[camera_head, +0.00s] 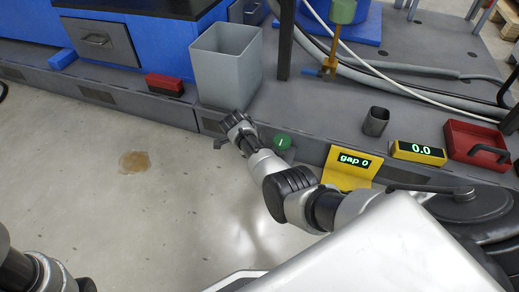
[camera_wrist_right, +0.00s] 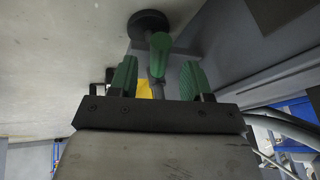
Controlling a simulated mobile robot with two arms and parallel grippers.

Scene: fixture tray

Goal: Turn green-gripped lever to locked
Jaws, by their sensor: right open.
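A lever with a green grip (camera_wrist_right: 159,55) and a dark round base (camera_wrist_right: 149,22) shows in the right wrist view. Its grip lies in line with the space between my right gripper's (camera_wrist_right: 157,64) green-padded fingers. The fingers are apart, and I cannot tell how deep the grip sits between them. My right fingers cannot be made out there. My left gripper is out of view; only part of that arm shows at bottom left.
A grey bin (camera_head: 226,65) stands on the grey ledge. Another green-topped post (camera_head: 342,12) stands behind. The floor at left is open.

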